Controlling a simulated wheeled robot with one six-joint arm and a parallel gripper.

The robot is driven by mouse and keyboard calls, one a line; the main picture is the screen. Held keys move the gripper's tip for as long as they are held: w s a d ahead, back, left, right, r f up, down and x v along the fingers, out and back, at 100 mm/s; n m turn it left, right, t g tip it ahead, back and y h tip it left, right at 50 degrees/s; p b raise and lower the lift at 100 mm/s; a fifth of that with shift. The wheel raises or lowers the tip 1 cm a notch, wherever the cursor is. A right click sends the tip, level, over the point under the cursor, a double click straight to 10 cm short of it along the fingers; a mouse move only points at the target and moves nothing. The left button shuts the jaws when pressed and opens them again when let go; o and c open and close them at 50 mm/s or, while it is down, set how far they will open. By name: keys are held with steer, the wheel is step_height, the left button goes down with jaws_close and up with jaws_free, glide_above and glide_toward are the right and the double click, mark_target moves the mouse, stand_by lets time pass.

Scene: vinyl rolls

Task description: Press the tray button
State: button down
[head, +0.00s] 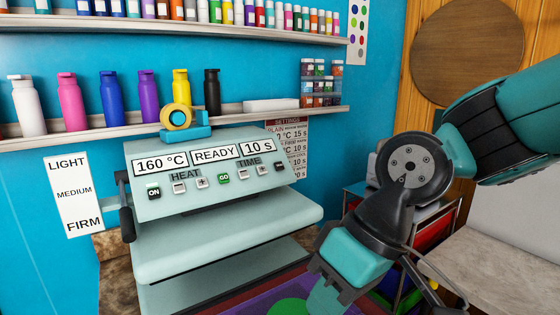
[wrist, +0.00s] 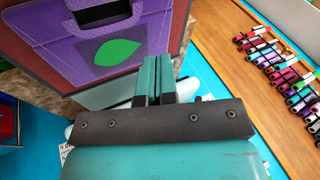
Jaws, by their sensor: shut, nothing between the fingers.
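The heat press (head: 225,210) is pale green and stands against the blue wall. Its sloped panel has a row of small buttons under displays reading 160 °C, READY and 10 s. The ON button (head: 153,192) is dark, and the GO button (head: 223,178) is green. At the right end of the row is a dark button (head: 280,167); its marking is too small to read, so I cannot tell whether it is the tray button. My gripper (head: 325,298) is low, to the right of the press, apart from the panel. In the wrist view its teal fingers (wrist: 155,75) are shut and empty.
A purple bag with a green leaf (wrist: 115,50) lies beyond my fingers. Several coloured vinyl rolls (wrist: 285,75) line a wooden surface. A yellow tape roll (head: 176,117) sits above the panel. A grey counter (head: 500,255) is at the right.

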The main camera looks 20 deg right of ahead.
mark_target(279, 166)
steer(key=w+a+r+m+t+y+p, duration=0.1)
steer(key=w+r+m+y+p, duration=0.15)
steer(key=w, duration=0.25)
steer(key=w+a+r+m+t+y+p, duration=0.1)
steer(key=w+r+m+p, duration=0.15)
steer(key=w, duration=0.25)
steer(key=w+d+r+m+t+y+p, duration=0.1)
steer(key=w+d+r+m+t+p, duration=0.1)
steer(key=w, duration=0.5)
steer(key=w+d+r+m+t+y+p, duration=0.1)
steer(key=w+d+r+m+t+p, duration=0.1)
steer(key=w+d+m+t, duration=0.2)
steer(key=w+d+r+m+t+y+p, duration=0.1)
steer(key=w+d+r+m+t+p, duration=0.1)
steer(key=w+m, duration=0.5)
steer(key=w+d+t+p, duration=0.1)
steer(key=w, duration=0.2)
steer(key=shift+d, duration=0.4)
steer(key=w+a+f+b, duration=0.2)
steer(key=w+f, duration=0.3)
steer(key=f, duration=0.1)
steer(key=shift+w, duration=0.35)
steer(key=shift+f+b, duration=0.15)
steer(key=shift+b, duration=0.15)
steer(key=shift+w+a+f, duration=0.1)
steer(key=shift+w+f, duration=0.1)
steer(key=shift+w, duration=0.1)
